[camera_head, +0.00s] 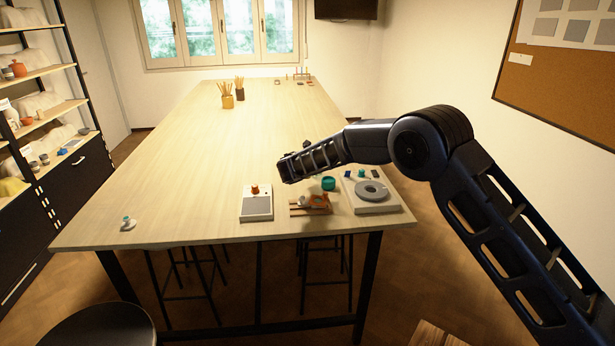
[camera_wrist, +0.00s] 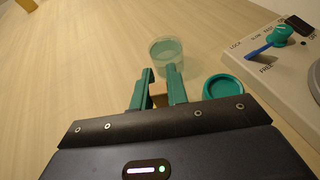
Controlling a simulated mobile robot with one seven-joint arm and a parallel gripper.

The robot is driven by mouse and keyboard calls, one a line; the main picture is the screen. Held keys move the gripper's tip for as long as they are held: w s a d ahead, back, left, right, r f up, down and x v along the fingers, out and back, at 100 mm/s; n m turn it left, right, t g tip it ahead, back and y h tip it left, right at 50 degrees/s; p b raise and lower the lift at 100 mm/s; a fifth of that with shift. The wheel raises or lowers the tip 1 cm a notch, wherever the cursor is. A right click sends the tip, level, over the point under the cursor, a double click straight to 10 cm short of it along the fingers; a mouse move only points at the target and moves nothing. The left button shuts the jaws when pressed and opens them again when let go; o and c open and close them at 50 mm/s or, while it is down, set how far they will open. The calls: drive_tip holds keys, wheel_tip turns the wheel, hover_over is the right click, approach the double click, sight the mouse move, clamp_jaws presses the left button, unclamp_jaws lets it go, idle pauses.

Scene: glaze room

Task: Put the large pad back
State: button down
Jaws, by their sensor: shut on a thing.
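My gripper's two green fingers (camera_wrist: 160,88) are shut on a small tan-brown thing (camera_wrist: 158,97) in the wrist view. Most of it is hidden by the fingers and the gripper body, and I cannot tell whether it is the large pad. In the head view my gripper (camera_head: 286,171) is over the table's right half; its fingertips and held thing are not clear there. Nothing in either view is plainly recognisable as the large pad.
A clear jar (camera_wrist: 166,50) and green round lid (camera_wrist: 222,87) stand near the fingers. A wheel device (camera_head: 385,206) is at right; a grey-topped tray (camera_head: 256,215) and orange-brown stand (camera_head: 318,210) are near the front edge. The table's middle is clear.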

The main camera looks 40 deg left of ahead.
drive_tip(key=shift+f, duration=2.3)
drive_tip(key=shift+f, duration=0.15)
drive_tip(key=c, duration=1.4)
unclamp_jaws()
drive_tip(key=shift+s+r, duration=0.2)
drive_tip(key=shift+r, duration=0.05)
drive_tip(key=v, duration=1.1)
drive_tip(key=shift+s+d+r, duration=0.1)
drive_tip(key=shift+s+d, duration=0.1)
